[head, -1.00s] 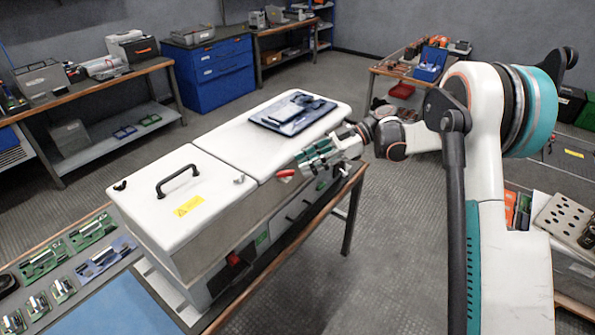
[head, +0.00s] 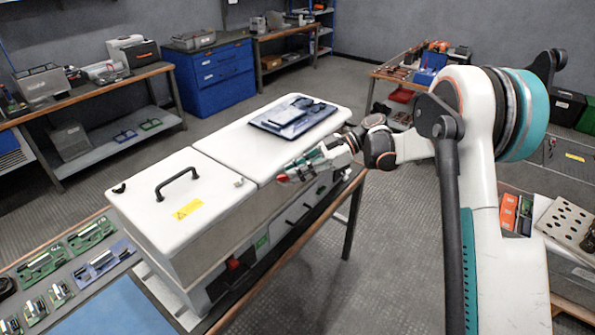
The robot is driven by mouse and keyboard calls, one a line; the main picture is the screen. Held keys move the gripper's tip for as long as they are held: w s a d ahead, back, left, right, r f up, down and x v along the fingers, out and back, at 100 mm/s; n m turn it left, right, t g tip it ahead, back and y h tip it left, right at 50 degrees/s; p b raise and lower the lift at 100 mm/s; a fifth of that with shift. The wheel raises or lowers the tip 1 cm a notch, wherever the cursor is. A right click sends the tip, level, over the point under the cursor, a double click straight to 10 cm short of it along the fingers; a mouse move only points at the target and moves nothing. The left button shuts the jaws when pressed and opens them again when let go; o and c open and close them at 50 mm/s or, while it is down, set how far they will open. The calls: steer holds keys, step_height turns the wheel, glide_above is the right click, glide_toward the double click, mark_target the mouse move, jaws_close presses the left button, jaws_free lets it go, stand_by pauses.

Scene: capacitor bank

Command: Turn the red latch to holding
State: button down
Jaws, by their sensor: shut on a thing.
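The red latch (head: 282,177) sits on the front side of the white cabinet (head: 225,170), near the seam between its two lids. Only a small red part of it shows at the tip of my gripper (head: 291,173). My gripper reaches in from the right and is shut on the red latch. The fingers hide most of the latch, so its exact angle cannot be told.
A black handle (head: 176,182) and a wing nut (head: 239,182) stand on the left lid. A dark tray with a tablet (head: 292,116) lies on the right lid. A red switch (head: 233,264) is low on the front. Open floor lies right of the bench.

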steer(key=shift+s+m+t, duration=0.2)
steer(key=shift+m+t, duration=0.5)
steer(key=shift+t, duration=0.2)
steer(key=c, duration=1.7)
jaws_free()
steer(key=shift+o, duration=0.2)
steer(key=v, duration=1.2)
steer(key=shift+f, duration=0.1)
